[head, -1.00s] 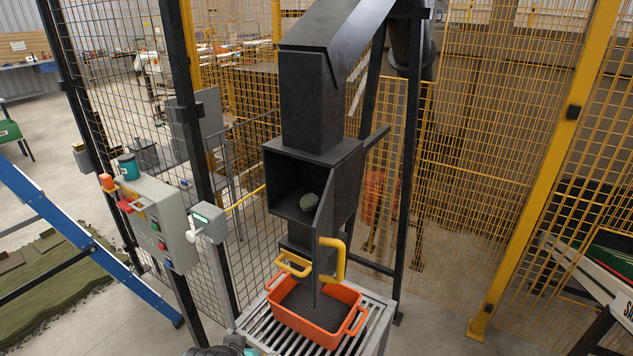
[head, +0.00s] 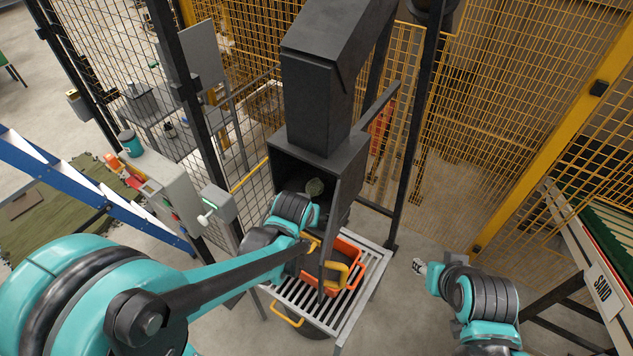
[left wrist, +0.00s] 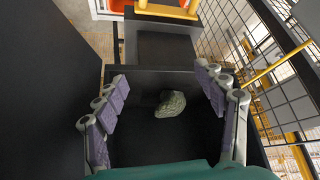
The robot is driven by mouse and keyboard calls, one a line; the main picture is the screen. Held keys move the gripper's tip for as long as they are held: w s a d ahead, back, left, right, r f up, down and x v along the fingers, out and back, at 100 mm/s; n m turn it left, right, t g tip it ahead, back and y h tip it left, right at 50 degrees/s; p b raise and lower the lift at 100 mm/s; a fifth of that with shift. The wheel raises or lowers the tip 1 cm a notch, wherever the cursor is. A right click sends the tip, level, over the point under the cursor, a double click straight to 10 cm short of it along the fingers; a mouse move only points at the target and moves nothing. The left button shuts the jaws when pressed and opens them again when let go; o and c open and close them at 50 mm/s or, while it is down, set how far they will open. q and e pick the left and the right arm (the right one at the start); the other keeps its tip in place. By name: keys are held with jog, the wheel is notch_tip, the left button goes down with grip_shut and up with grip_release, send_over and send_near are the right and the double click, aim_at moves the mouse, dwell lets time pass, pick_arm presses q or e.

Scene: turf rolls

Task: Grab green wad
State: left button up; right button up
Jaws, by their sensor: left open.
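The green wad (head: 315,187) is a crumpled grey-green lump inside the open-fronted dark box (head: 281,164) under the chute. In the left wrist view the wad (left wrist: 171,104) lies against the dark inside, between my fingers and nearer the right one. My left gripper (left wrist: 163,78) is open and empty, its purple-padded fingers apart on either side of the wad, not visibly touching it. In the head view my left wrist is in front of the box and its fingers are hidden. My right gripper (head: 420,267) is low at the right, away from the box; its jaws are too small to judge.
An orange tub (head: 347,248) with dark fill stands on a slatted table (head: 369,272) below the box. A dark upright plate and yellow handle (head: 337,274) are close to my left arm. Grey control boxes, a blue ladder (head: 60,175) and mesh fencing surround the area.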

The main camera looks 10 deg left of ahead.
aim_at(314, 189)
pick_arm(q)
jog(key=w, duration=0.5)
jog(key=shift+w, duration=0.3)
jog(key=w, duration=0.1)
jog(key=w+p, duration=0.1)
jog(key=w, duration=0.2)
jog(key=shift+w+f, duration=0.35)
jog(key=shift+f, duration=0.05)
jog(key=shift+w+f, duration=0.1)
jog(key=shift+f, duration=0.1)
jog(key=shift+s, duration=0.2)
jog(key=shift+r, duration=0.1)
jog(key=shift+c, duration=0.9)
jog(key=c, duration=1.1)
